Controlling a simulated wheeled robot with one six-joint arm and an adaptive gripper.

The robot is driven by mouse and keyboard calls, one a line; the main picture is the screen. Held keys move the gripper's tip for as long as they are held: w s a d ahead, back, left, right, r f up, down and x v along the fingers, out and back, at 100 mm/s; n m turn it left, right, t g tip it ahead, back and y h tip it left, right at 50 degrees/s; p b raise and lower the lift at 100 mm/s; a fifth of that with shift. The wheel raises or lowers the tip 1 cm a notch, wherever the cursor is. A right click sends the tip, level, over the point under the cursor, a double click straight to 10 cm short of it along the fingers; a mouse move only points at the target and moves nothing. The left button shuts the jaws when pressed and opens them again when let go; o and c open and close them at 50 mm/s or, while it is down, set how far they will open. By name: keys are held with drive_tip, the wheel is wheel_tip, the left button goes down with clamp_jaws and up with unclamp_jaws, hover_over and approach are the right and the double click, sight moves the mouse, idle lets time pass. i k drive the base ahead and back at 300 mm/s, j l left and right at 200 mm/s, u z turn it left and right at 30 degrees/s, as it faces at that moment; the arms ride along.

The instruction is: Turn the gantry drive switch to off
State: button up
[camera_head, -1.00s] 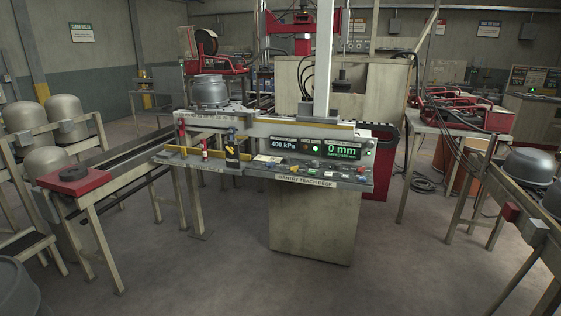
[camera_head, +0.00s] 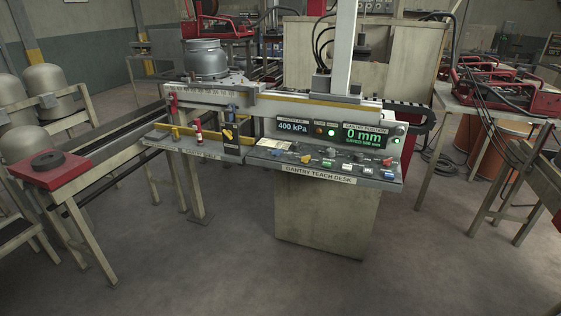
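The gantry teach desk (camera_head: 325,218) stands in the middle of the view, with a sloped control panel along its front. My gripper is not in view.
The pressure display (camera_head: 293,127) reads 400 kPa. Red and yellow clamp handles (camera_head: 229,133) stand left of the panel. A metal pot (camera_head: 205,60) rests on the rig behind. A red pad (camera_head: 50,170) tops a bench at left. The floor (camera_head: 230,270) in front is clear.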

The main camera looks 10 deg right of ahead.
sight(386, 162)
drive_tip(key=i+l, duration=0.2)
drive_tip(key=l, duration=0.15)
drive_tip(key=i+l, duration=0.15)
drive_tip(key=l, duration=0.25)
drive_tip(key=i+l+z, duration=0.1)
drive_tip(key=l, duration=0.25)
drive_tip(key=i, duration=0.1)
